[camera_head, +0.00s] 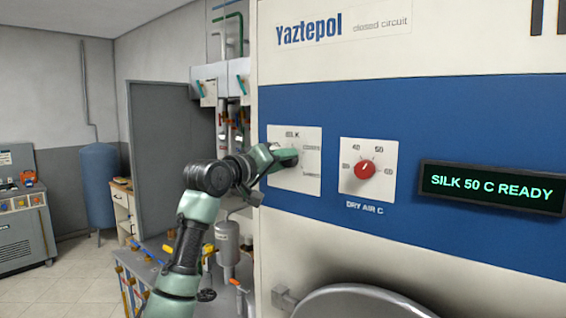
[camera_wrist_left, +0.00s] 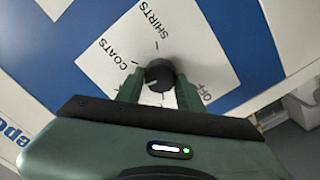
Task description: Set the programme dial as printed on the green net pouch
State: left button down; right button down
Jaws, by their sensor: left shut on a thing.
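The programme dial is a dark round knob (camera_wrist_left: 159,73) on a white square plate (camera_head: 305,180) set in the machine's blue band. My left gripper (camera_head: 283,157) is shut on this knob, one finger on each side in the left wrist view. SHIRTS, COATS and OFF show on the plate there; SILK tops it in the head view. The lit display (camera_head: 491,187) reads "SILK 50 C READY". The green net pouch and my right gripper are not in view.
A red DRY AIR C knob (camera_head: 365,169) sits on its own plate just right of the programme dial. A round door (camera_head: 365,303) bulges out below. Pipes and a workbench (camera_head: 140,268) stand left of the machine. Open floor (camera_head: 75,285) lies farther left.

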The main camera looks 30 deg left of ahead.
pick_arm(q)
jog(key=m, duration=0.3)
jog(key=shift+d+f, duration=0.1)
jog(key=shift+f, duration=0.2)
jog(key=m, duration=0.3)
jog(key=shift+m+p, duration=0.3)
jog(key=shift+p, duration=0.05)
jog(key=m+p, duration=0.1)
jog(key=m, duration=0.4)
jog(key=shift+d+p, duration=0.1)
jog(key=shift+p, duration=0.3)
jog(key=m+p, duration=0.1)
jog(key=m, duration=0.3)
jog(key=shift+f+m, duration=0.1)
jog(key=shift+m, duration=2.4)
jog(key=c, duration=1)
grip_release()
jog(key=shift+o, duration=0.4)
jog(key=shift+r, duration=0.25)
